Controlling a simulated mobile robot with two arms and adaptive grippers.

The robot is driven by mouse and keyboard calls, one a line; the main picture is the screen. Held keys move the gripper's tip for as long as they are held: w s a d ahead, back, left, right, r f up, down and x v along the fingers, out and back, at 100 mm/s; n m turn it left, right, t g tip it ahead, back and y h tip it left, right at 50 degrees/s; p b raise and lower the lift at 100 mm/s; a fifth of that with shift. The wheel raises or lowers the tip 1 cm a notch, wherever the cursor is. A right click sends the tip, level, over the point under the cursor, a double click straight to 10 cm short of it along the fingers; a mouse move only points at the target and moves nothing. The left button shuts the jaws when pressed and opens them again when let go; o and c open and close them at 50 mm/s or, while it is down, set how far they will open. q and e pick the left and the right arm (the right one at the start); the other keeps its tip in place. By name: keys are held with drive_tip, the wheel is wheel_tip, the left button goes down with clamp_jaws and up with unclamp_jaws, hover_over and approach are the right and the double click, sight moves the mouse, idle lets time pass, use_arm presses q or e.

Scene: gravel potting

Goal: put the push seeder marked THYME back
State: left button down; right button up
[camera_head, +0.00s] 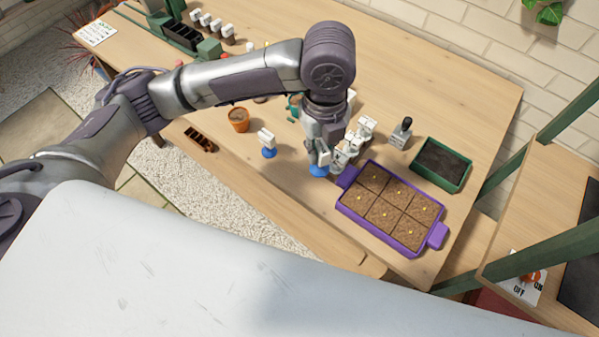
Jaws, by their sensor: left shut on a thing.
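My left gripper (326,156) points down over the wooden table, beside the upper left corner of the purple seed tray. It is shut on a push seeder, whose blue base (318,171) shows just below the fingers. Any marking on it is hidden or too small to read. A second push seeder (266,138), white with a blue base, stands upright to the left, apart from the gripper. I cannot read its marking either. My right gripper is not in view.
The purple tray (343,207) holds soil cells with yellow specks. A terracotta pot (239,121) is left. Several white-topped bottles (216,24) stand at the far left.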

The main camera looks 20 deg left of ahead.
use_arm(q)
drive_tip(key=d+f+m+b, duration=0.15)
drive_tip(key=d+m, duration=0.35)
drive_tip(key=m, duration=0.7)
drive_tip(key=w+a+f+p, duration=0.1)
drive_tip(key=a+f, duration=0.2)
drive_tip(key=w+a+f+p, duration=0.1)
drive_tip(key=w+a+f, duration=0.1)
drive_tip(key=a+f, duration=0.2)
drive_tip(key=w+a+f+p, duration=0.1)
drive_tip(key=a+f, duration=0.2)
drive_tip(key=shift+w+a+f, duration=0.2)
drive_tip(key=shift+w+a, duration=0.05)
drive_tip(key=shift+a, duration=0.15)
drive_tip(key=shift+f, duration=0.35)
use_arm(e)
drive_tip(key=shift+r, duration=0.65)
use_arm(q)
drive_tip(key=shift+f, duration=0.15)
drive_tip(key=c, duration=1)
unclamp_jaws()
